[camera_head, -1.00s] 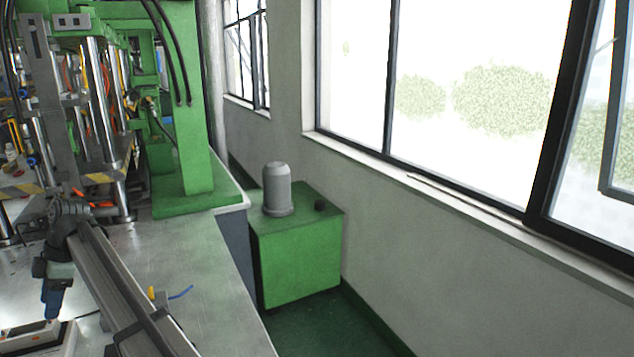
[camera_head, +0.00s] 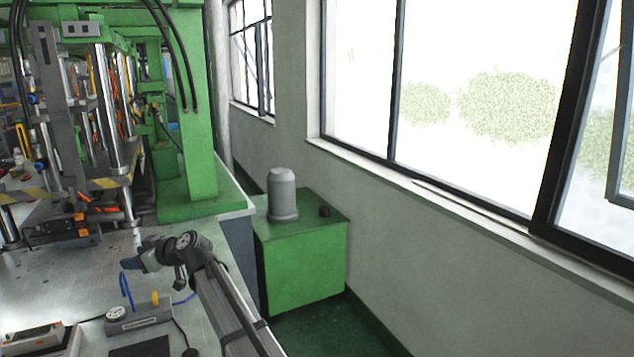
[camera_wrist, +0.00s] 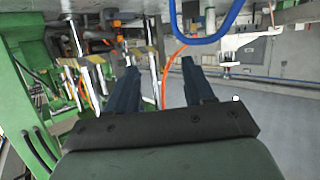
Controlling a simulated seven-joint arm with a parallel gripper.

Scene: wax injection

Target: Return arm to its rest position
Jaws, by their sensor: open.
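My gripper (camera_head: 132,262) is at the end of my arm, which reaches in from the lower right of the head view. It is above the metal table (camera_head: 60,285) and points left, with blue fingers. In the wrist view my gripper (camera_wrist: 160,65) shows two dark blue fingers spread apart, with nothing between them. A blue tube (camera_head: 124,290) loops just below the fingers in the head view. A blue tube (camera_wrist: 205,38) also curves close to the fingertips in the wrist view.
The green press (camera_head: 185,150) with steel columns stands at the back left. A small device with a round gauge (camera_head: 140,316) sits on the table below my gripper. A green cabinet (camera_head: 305,265) with a grey cylinder (camera_head: 282,195) stands beyond the table's right edge.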

